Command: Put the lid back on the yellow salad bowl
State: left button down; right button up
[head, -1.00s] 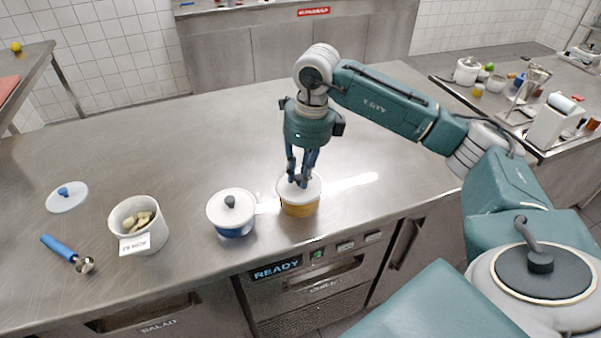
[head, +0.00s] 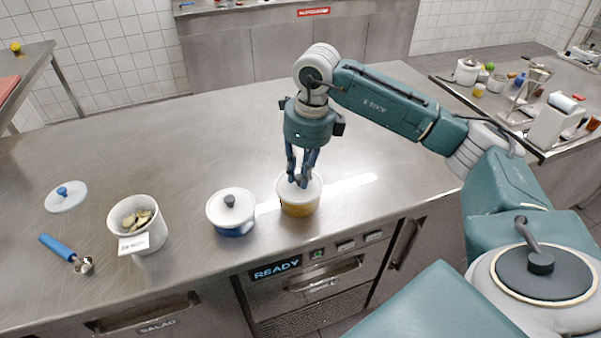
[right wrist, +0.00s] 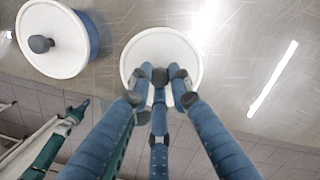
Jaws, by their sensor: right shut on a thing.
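The yellow salad bowl (head: 299,209) stands near the counter's front edge. Its white lid (head: 313,186) lies level over the rim; I cannot tell whether any small gap is left. My right gripper (head: 299,183) points straight down over the lid's middle, shut on its knob. In the right wrist view the fingers (right wrist: 160,78) close around the dark knob, and the round lid (right wrist: 160,45) hides the bowl below. A teal arm with a dark tip (right wrist: 78,108), apparently my left one, shows low beside the counter in that view; its jaw state is unclear.
A blue bowl (head: 234,229) with a white lid stands just left of the yellow one. Farther left are a white labelled tub (head: 152,238) with pale pieces, a blue-handled scoop (head: 60,247) and a loose lid (head: 68,201). The counter behind is clear.

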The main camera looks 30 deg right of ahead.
dwell(0.9)
jog(key=o, duration=1.4)
jog(key=shift+o, duration=0.2)
jog(key=shift+r, duration=0.1)
jog(key=shift+r+p, duration=2.3)
jog(key=shift+r, duration=1.05)
grip_shut()
jog(key=shift+f, duration=0.1)
